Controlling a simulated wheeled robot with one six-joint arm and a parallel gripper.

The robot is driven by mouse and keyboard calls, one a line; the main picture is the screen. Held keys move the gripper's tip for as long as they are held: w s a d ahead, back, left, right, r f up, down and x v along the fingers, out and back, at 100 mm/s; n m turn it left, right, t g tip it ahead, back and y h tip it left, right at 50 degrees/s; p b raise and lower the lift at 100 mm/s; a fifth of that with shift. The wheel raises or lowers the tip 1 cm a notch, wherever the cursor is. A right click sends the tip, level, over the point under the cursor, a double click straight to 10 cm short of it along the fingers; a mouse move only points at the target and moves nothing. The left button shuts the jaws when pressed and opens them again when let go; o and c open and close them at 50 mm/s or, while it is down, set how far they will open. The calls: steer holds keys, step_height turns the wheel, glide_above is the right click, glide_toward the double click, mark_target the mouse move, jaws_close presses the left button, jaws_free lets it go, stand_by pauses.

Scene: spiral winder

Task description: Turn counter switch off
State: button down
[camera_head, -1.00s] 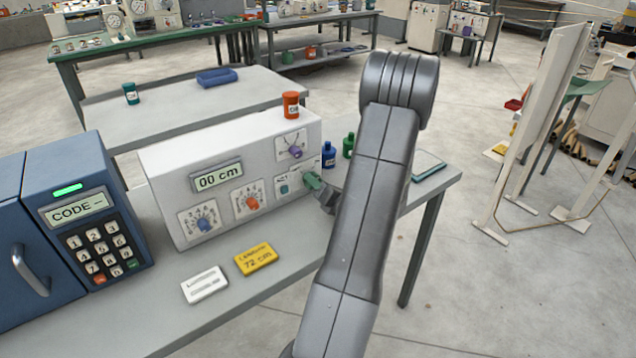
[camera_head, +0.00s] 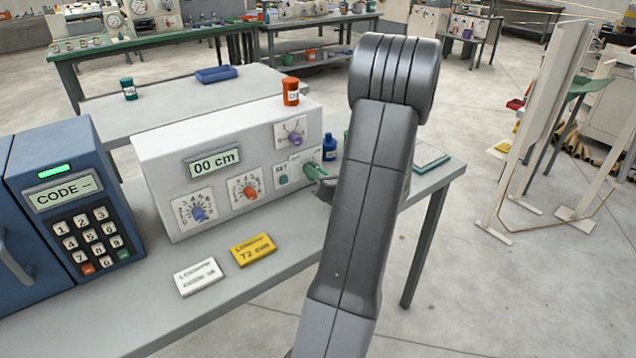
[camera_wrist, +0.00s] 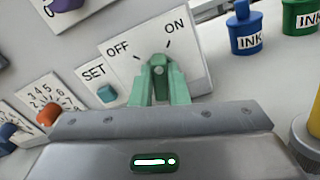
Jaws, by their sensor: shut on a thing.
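The counter is a white box (camera_head: 165,165) with a display reading "00 cm" (camera_head: 213,162). Its OFF/ON switch is a green knob (camera_wrist: 160,62) on a white plate (camera_wrist: 190,62) at the box's right end. In the wrist view, OFF is printed at the knob's upper left and ON at its upper right. My gripper (camera_wrist: 159,75) has its green fingers shut on the knob, one on each side. The fingers hide much of the knob, so I cannot tell which mark it points to. In the head view, my gripper (camera_head: 313,170) is at the box's right end.
A teal SET button (camera_wrist: 107,93) sits left of the switch. Blue (camera_head: 198,214), orange (camera_head: 250,192) and purple (camera_head: 295,139) knobs are on the same face. A blue ink bottle (camera_head: 329,147) stands close behind my gripper. A keypad unit (camera_head: 85,200) stands left.

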steer(key=n+b, duration=0.2)
steer(key=b, duration=0.1)
steer(key=n+b, duration=0.4)
steer(key=b, duration=0.1)
steer(key=shift+s+a+f+b, duration=0.1)
steer(key=shift+a+f+b, duration=0.05)
steer(key=shift+f+b, duration=0.2)
steer(key=n+b, duration=0.3)
steer(key=b, duration=0.1)
steer(key=shift+a+n, duration=0.1)
steer(key=shift+n, duration=0.2)
steer(key=shift+s+r+n+b, duration=0.1)
steer(key=shift+r+n+b, duration=0.05)
steer(key=shift+n+b, duration=0.9)
steer(key=shift+r+b, duration=0.1)
steer(key=shift+b, duration=0.2)
steer(key=c, duration=1.4)
jaws_free()
steer(key=p+v, duration=0.1)
steer(key=v, duration=1.2)
steer(key=shift+s+d, duration=0.25)
steer(key=shift+s, duration=0.1)
